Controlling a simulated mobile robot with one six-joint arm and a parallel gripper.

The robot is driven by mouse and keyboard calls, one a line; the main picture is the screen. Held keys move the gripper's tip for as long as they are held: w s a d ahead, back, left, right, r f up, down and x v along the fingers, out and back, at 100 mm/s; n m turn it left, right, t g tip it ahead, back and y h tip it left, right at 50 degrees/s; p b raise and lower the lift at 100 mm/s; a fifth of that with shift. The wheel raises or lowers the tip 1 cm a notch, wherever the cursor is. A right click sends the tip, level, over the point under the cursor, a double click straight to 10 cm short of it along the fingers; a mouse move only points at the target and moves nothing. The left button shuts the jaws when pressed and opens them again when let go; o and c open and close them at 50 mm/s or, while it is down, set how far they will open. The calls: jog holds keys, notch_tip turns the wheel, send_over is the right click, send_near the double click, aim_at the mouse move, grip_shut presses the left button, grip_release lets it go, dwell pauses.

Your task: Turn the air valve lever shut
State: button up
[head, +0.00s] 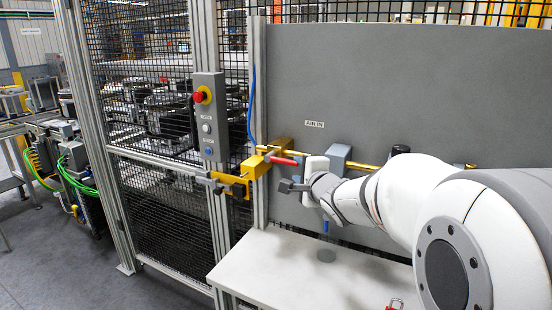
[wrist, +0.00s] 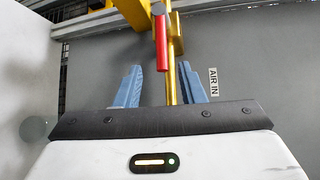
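The red air valve lever (head: 283,160) points right from the yellow valve end, roughly along the yellow pipe (head: 355,165) on the grey panel. In the wrist view the red lever (wrist: 161,42) lies alongside the yellow pipe (wrist: 173,75), nearly parallel to it. My gripper (wrist: 160,75) is open, its two blue fingers apart on either side of the pipe and the lever's free end. I see no finger touching the lever. In the head view my gripper (head: 303,167) is just right of the lever, and its fingers are partly hidden.
An "AIR IN" label (head: 314,124) is on the panel (head: 420,90) above the pipe. A white table (head: 290,265) stands below. A yellow latch (head: 230,183) and a button box with a red knob (head: 209,115) are on the mesh fence to the left.

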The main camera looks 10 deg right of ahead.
aim_at(290, 163)
jog(key=shift+w+a+r, duration=0.1)
jog(key=shift+w, duration=0.2)
jog(key=x, duration=0.7)
jog(key=shift+w+a, duration=0.1)
jog(key=shift+w, duration=0.1)
jog(key=shift+c, duration=0.3)
grip_shut()
